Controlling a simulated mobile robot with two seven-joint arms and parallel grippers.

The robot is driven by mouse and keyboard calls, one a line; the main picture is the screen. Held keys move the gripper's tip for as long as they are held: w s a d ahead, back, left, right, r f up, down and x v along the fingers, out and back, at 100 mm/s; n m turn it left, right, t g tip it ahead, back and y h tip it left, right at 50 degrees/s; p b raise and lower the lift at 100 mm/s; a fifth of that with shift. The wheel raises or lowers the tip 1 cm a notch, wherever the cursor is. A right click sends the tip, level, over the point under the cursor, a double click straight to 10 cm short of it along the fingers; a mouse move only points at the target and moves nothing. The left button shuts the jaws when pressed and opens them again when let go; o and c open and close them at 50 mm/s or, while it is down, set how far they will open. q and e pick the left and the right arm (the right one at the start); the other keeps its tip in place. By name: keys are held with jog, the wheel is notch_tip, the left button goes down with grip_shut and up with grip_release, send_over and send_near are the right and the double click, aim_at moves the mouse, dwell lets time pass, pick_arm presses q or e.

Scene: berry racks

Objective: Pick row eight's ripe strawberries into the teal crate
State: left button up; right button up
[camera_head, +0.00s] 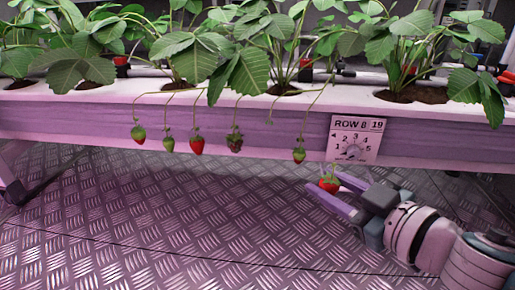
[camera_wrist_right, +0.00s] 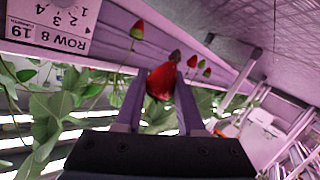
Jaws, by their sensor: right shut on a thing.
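My right gripper (camera_head: 328,184) is at the front of the ROW 8 gutter, below its sign. It is shut on a red strawberry (camera_head: 329,184), which still hangs on its stem. The right wrist view shows this strawberry (camera_wrist_right: 161,82) between the two fingers. To its left hang a mostly green strawberry (camera_head: 298,155), a dull brownish one (camera_head: 234,142), a red one (camera_head: 196,146), a green one (camera_head: 167,145) and a green one with a red part (camera_head: 138,134). The teal crate and my left gripper are not in view.
The white-topped gutter (camera_head: 100,122) with leafy plants runs across the view. The ROW 8 sign (camera_head: 356,140) is on its front face, close to my right gripper. The metal plate floor (camera_head: 150,220) below is clear apart from a thin dark line.

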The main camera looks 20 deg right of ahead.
jog(key=shift+s+a, duration=0.4)
jog(key=shift+s, duration=0.1)
jog(key=shift+s+a+p, duration=0.25)
jog(key=shift+s+a, duration=0.2)
jog(key=shift+s, duration=0.4)
jog(key=shift+s+a+p, duration=0.2)
jog(key=shift+s+a, duration=0.2)
jog(key=shift+s, duration=0.4)
